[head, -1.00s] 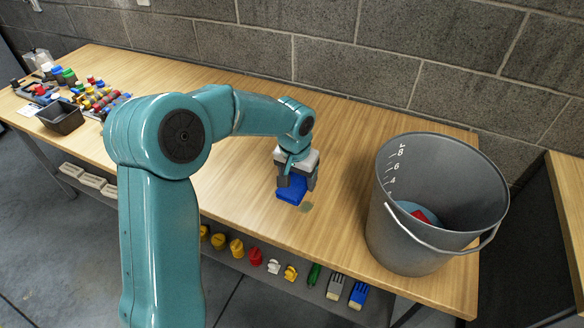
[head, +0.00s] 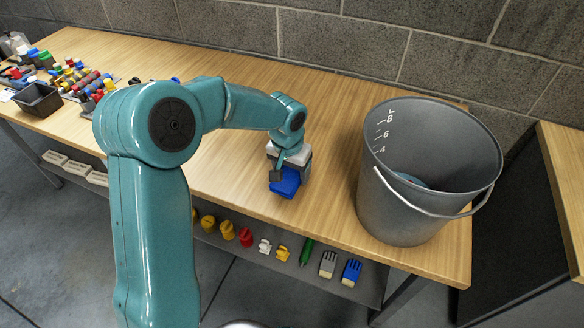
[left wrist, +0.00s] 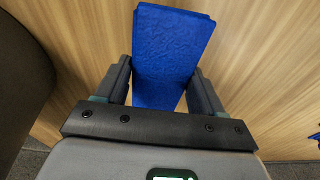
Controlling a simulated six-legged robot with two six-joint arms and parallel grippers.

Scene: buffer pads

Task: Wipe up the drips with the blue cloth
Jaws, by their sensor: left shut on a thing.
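The blue cloth (head: 285,187) is a folded pad on the wooden table, near its front edge. My left gripper (head: 280,174) is shut on the cloth and holds it low, at or just above the tabletop; I cannot tell if it touches. In the left wrist view the cloth (left wrist: 172,50) sits between the two fingers and sticks out beyond them. No drip shows on the bare wood now; any under the cloth or gripper is hidden. My right gripper is not in view.
A grey bucket (head: 385,205) stands on the table right of the cloth, with something bluish inside. A black bin (head: 38,100) and small coloured parts are at the far left. Brushes (head: 351,271) and other items lie on the shelf below. The table behind the cloth is clear.

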